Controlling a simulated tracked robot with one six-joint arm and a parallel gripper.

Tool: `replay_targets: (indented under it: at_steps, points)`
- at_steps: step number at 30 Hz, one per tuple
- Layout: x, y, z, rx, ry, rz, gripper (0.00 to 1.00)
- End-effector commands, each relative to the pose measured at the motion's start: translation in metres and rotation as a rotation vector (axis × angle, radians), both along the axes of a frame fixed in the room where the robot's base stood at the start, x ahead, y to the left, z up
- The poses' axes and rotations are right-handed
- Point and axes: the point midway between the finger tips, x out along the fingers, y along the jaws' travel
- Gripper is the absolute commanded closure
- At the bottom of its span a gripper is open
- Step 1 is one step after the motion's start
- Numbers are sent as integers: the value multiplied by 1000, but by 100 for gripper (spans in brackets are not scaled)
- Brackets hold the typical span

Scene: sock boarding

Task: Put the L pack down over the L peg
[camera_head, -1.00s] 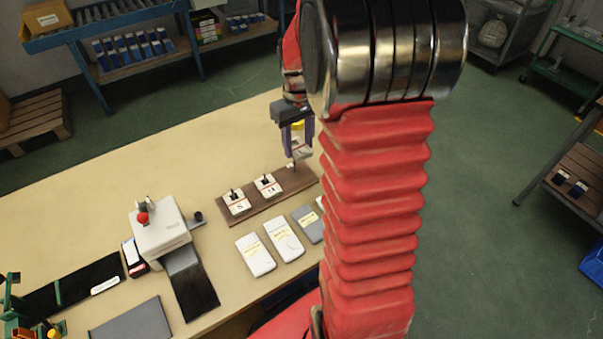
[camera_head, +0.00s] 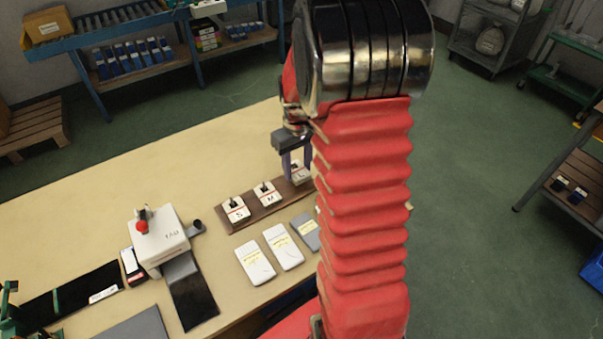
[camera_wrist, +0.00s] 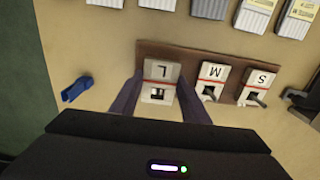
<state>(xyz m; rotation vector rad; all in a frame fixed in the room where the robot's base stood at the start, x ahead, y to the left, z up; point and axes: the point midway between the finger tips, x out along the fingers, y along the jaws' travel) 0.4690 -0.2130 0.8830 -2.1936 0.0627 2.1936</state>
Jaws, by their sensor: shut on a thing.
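The L pack (camera_wrist: 160,72) is a white card with a red line and the letter L, held between the two fingers of my gripper (camera_wrist: 158,100). In the head view my gripper (camera_head: 295,165) is low at the right end of the brown peg board (camera_head: 265,209), with the L pack (camera_head: 301,174) in it. A dark shape shows in the pack's hanger opening, where the L peg is; the peg itself is mostly hidden. I cannot tell whether the pack rests on the board. The M pack (camera_head: 265,193) and S pack (camera_head: 236,209) sit over their pegs.
Several white and grey packs (camera_head: 254,262) lie in a row in front of the board. A white machine with a red knob (camera_head: 160,240) stands to the left. A blue object (camera_wrist: 76,89) lies beside the board in the wrist view. The table behind the board is clear.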

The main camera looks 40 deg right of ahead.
Motion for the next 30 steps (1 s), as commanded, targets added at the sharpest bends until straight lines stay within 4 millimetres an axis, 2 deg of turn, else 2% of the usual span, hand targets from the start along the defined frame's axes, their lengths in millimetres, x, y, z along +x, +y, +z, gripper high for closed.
replay_targets:
  at_steps: [10, 22, 23, 30]
  points:
    - [-1, 0, -35, 1, 2, -1, 84]
    - [-1, 0, -39, 0, 1, -1, 84]
    - [-1, 0, -39, 0, 1, -1, 57]
    - [-1, 0, -39, 0, 1, -1, 40]
